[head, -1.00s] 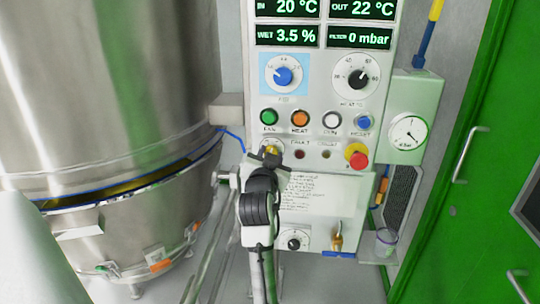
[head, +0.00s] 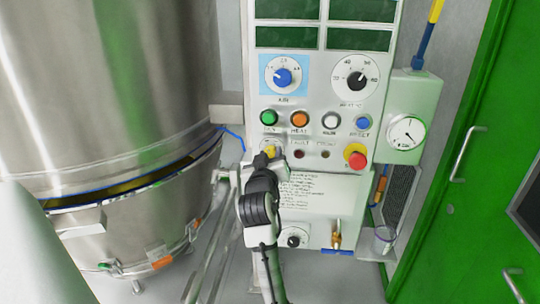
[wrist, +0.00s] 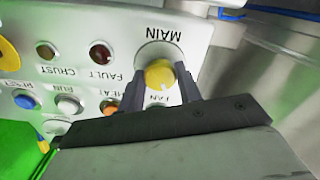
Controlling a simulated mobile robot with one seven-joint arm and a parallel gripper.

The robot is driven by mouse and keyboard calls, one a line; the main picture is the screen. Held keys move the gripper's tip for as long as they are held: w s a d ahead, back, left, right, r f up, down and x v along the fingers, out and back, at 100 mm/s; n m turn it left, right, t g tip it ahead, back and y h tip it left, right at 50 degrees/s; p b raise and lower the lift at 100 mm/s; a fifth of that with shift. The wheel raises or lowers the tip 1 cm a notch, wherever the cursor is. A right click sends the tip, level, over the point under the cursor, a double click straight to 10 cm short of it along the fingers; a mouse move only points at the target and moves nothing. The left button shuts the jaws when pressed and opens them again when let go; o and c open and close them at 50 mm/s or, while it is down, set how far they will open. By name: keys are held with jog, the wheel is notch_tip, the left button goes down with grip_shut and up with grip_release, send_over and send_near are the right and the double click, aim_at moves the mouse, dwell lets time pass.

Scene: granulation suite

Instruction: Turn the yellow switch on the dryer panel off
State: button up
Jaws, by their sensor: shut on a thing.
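The yellow switch (wrist: 159,73), labelled MAIN, sits on the dryer panel (wrist: 200,38) and fills the gap between my fingers in the wrist view. My gripper (wrist: 161,88) is shut on it, one finger on each side. In the head view my gripper (head: 266,157) covers most of the yellow switch (head: 269,146), at the lower left of the panel (head: 325,65). The panel's displays (head: 287,37) are dark.
Coloured push buttons (head: 299,119) sit just above the switch, and a red stop knob on yellow (head: 357,157) is to its right. A large steel vessel (head: 110,80) stands on the left. A green door (head: 470,190) is on the right.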

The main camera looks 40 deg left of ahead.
dwell(0.5)
jog(key=o, duration=1)
jog(key=b+v, duration=0.4)
jog(key=v, duration=1)
jog(key=shift+w, duration=0.15)
